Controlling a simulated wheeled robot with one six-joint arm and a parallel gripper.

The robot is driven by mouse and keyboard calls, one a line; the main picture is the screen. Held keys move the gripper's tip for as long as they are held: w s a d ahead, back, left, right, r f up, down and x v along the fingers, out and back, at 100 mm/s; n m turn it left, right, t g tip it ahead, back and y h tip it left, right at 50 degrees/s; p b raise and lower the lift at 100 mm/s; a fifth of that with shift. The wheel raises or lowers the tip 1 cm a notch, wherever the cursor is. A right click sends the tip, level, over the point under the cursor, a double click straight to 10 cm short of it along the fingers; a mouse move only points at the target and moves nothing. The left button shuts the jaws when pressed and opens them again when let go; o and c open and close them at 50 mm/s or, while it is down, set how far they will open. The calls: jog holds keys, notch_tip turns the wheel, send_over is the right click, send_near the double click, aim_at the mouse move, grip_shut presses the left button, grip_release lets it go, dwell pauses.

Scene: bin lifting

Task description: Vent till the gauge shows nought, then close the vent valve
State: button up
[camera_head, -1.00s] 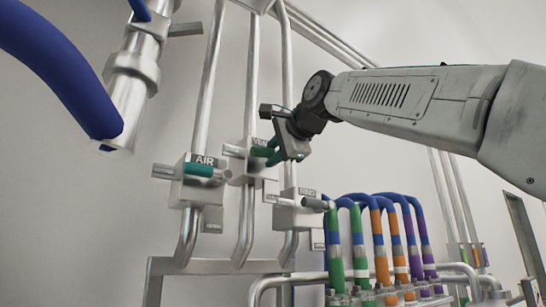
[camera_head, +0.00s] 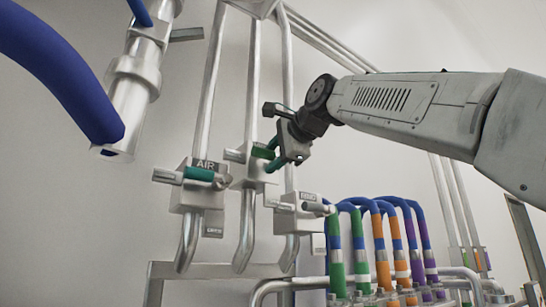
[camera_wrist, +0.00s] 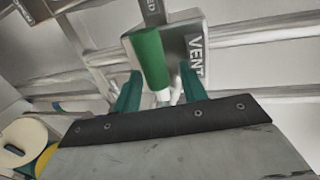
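The vent valve (camera_head: 258,171) is a grey block on the middle pipe, with a green handle (camera_head: 262,153). In the wrist view the green handle (camera_wrist: 150,58) stands in front of the block marked VENT (camera_wrist: 195,42). My gripper (camera_head: 272,155) is at this handle. In the wrist view my gripper (camera_wrist: 160,84) has its two teal fingers apart, one on each side of the handle's near end, with gaps showing. I cannot make out a gauge with a readable dial.
The AIR valve (camera_head: 198,173) with a teal handle stands to the left. Another valve (camera_head: 300,208) stands lower right. A thick blue hose (camera_head: 60,75) hangs at upper left. Several coloured hoses (camera_head: 380,245) rise at lower right. A round cream and yellow thing (camera_wrist: 25,140) shows at lower left.

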jog(key=v, duration=0.7)
jog(key=shift+s+d, duration=0.25)
jog(key=shift+s, duration=0.05)
dwell(0.5)
